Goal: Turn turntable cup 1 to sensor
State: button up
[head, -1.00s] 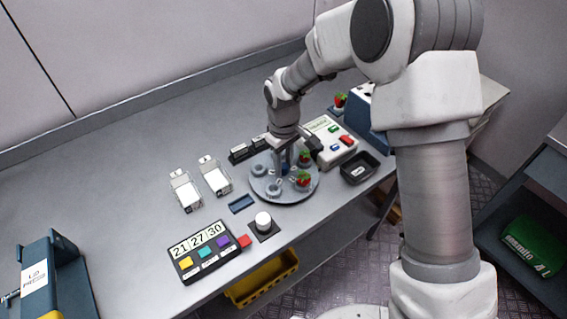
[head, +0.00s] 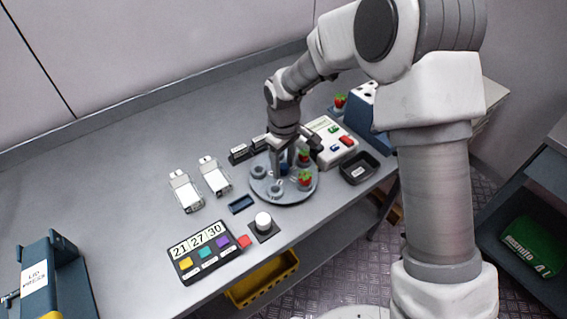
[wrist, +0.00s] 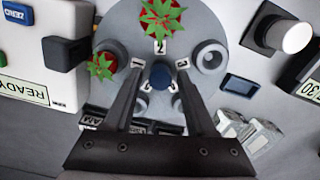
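The grey turntable (head: 262,188) carries several grey cups around a blue central knob (wrist: 160,76). In the wrist view, label 1 (wrist: 137,64) points to the left cup, which holds a red strawberry with green leaves (wrist: 103,66). A larger strawberry (wrist: 162,15) sits by label 2, and the cup by label 3 (wrist: 209,57) is empty. The black sensor block (wrist: 66,53) juts from the white box, just left of cup 1's strawberry, with a small gap. My gripper (wrist: 161,80) is open, its fingers on both sides of the knob with gaps. It also shows in the head view (head: 286,156).
The white box (wrist: 62,20) reads READY on its display. A black tray (head: 358,168), a white button on a black base (head: 263,222), a small blue tray (head: 241,204) and a number panel (head: 205,250) surround the turntable. White clips (head: 214,176) lie left.

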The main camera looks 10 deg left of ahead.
aim_at(284, 166)
dwell(0.3)
notch_tip(284, 166, up, 17)
jog(key=shift+r+p, duration=0.2)
jog(key=shift+p, duration=0.15)
dwell(0.5)
